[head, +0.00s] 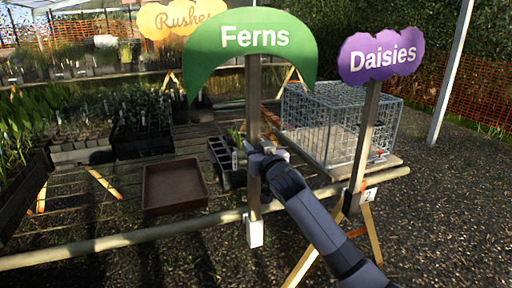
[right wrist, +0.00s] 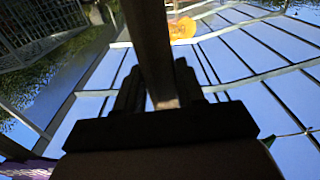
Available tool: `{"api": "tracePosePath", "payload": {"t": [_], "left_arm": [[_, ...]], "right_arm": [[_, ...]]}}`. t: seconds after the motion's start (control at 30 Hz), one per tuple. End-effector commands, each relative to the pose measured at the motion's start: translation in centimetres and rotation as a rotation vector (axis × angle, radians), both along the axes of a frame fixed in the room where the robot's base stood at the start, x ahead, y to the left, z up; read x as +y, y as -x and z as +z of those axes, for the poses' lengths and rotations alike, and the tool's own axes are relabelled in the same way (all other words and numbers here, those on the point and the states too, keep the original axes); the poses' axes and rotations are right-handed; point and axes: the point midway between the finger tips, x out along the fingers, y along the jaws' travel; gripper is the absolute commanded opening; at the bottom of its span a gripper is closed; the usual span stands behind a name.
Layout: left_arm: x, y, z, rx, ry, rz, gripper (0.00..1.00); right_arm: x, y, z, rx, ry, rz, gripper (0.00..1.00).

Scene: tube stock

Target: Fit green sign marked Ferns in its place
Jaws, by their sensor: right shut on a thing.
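The green Ferns sign (head: 254,38) stands upright on a grey-brown post (head: 254,105). My right gripper (head: 257,163) is shut on that post, partway down. The post also shows between the fingers in the right wrist view (right wrist: 152,55). The lower end of the post meets a small white block (head: 255,234) at the table's front rail. I cannot tell whether the post sits inside this block or just in front of or above it. My left gripper is not in view.
The purple Daisies sign (head: 379,54) stands to the right, by a white tag (head: 370,194) marked 2. The orange Rushes sign (head: 180,19) is behind. A wire cage (head: 340,120), a brown tray (head: 174,187) and a black pot tray (head: 222,160) are on the slatted table.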

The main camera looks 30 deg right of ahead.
Motion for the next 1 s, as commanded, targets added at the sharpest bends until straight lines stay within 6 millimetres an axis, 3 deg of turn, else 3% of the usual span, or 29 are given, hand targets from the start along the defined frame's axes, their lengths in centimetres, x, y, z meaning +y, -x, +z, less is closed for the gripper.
{"api": "tracePosePath", "payload": {"t": [0.37, 0.4, 0.47, 0.83, 1.0], "left_arm": [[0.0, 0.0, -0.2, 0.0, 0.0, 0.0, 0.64], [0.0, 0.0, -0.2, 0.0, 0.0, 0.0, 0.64], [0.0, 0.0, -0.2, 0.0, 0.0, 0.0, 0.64], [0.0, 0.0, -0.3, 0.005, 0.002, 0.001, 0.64], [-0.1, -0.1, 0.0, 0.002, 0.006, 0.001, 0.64]], "right_arm": [[0.0, 0.0, -0.2, -0.007, 0.002, 0.0, 0.02], [0.0, 0.0, -0.2, -0.007, 0.002, 0.0, 0.48], [0.0, 0.0, -0.3, -0.006, 0.001, 0.0, 0.68], [0.0, 0.0, -0.7, 0.004, -0.001, -0.001, 0.68], [0.3, 1.3, -0.7, 0.002, 0.0, 0.0, 0.68]]}}
